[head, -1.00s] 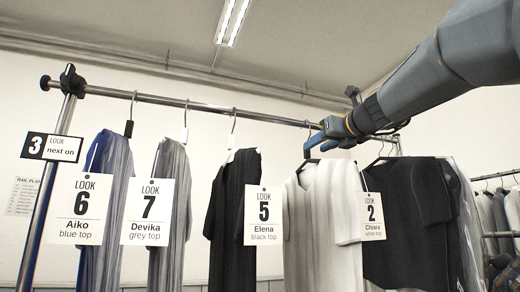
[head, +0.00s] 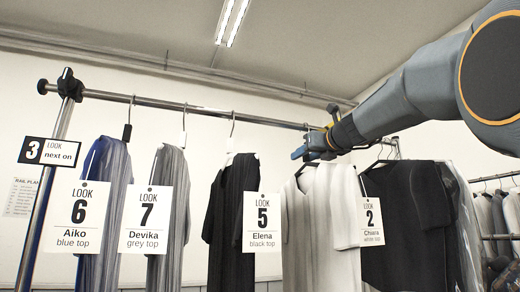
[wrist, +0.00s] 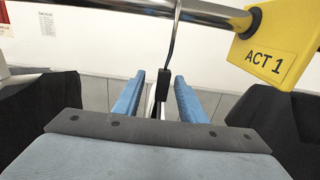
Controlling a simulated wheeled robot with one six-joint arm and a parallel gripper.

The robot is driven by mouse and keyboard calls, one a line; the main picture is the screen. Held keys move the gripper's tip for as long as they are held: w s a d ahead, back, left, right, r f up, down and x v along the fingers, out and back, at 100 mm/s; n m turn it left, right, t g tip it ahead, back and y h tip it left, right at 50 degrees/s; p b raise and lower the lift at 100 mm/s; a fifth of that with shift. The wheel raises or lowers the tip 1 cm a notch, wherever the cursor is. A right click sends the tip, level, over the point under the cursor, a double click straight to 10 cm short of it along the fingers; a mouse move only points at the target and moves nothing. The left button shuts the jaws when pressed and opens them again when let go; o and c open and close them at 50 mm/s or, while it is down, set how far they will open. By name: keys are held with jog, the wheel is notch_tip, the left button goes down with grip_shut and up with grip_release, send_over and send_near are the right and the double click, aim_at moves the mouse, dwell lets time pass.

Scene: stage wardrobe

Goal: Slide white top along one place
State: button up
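The white top (head: 312,225) hangs on the rail (head: 215,107) between the black top tagged 5 (head: 233,220) and a dark top (head: 405,220). Its tag, number 2 (head: 370,222), reads Chiara, white top. My gripper (head: 302,150) is just above the white top's shoulders, below the rail. In the wrist view my gripper (wrist: 158,95) has its blue fingers apart, with a hanger hook's dark neck (wrist: 161,88) between them and gaps on both sides. The white top is mostly hidden in the wrist view.
A yellow ACT 1 marker (wrist: 268,45) sits on the rail to the right in the wrist view. A blue top (head: 105,255) and a grey top (head: 168,255) hang at the left. Bare rail shows between the hangers. A second rack (head: 495,177) stands at the right.

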jog(key=s+a+p, duration=0.2)
jog(key=a, duration=0.4)
jog(key=s+a+p, duration=0.2)
jog(key=a+p, duration=0.1)
jog(key=a, duration=0.4)
jog(key=shift+s+a+p, duration=0.25)
jog(key=shift+s+p, duration=0.1)
dwell(0.4)
jog(key=shift+w+d+r, duration=0.1)
